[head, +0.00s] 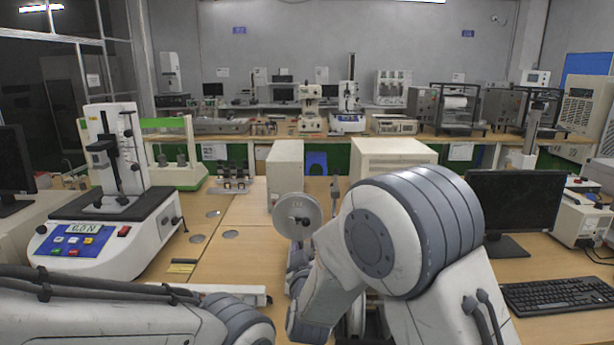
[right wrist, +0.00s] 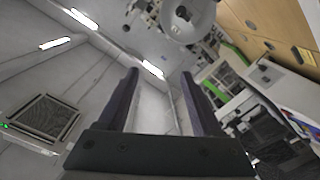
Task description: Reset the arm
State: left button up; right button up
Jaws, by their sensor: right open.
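My right arm (head: 410,235) fills the lower middle of the head view, bent upward in front of the table. In the right wrist view, the two dark fingers of my right gripper (right wrist: 163,88) stand well apart with nothing between them. That view is tilted and looks up at the ceiling and wall. My left arm (head: 110,315) lies across the lower left of the head view; its gripper is not visible.
A tester with a blue control panel (head: 72,242) stands on the left table. A black monitor (head: 515,212) and keyboard (head: 560,294) are on the right. Beige boxes (head: 285,172) stand behind my right arm. The wooden tabletop (head: 240,262) has some bare room left of centre.

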jog(key=s+d+f+m+g, duration=0.3)
jog(key=s+d+f+g, duration=0.5)
jog(key=d, duration=0.2)
jog(key=s+d+f+m+g, duration=0.2)
jog(key=s+d+g, duration=0.2)
jog(key=s, duration=0.4)
jog(key=s+d+f+m+g, duration=0.25)
jog(key=s+d, duration=0.25)
jog(key=s, duration=0.4)
jog(key=s+a+r+n+g+p, duration=0.1)
jog(key=s+a+r+n, duration=0.3)
jog(key=s+a, duration=0.2)
jog(key=s+a+r+n+g, duration=0.2)
jog(key=s+a+r+n, duration=0.2)
jog(key=s+a, duration=0.3)
jog(key=shift+a+y+p, duration=0.3)
jog(key=shift+a+p, duration=0.05)
jog(key=shift+a, duration=0.3)
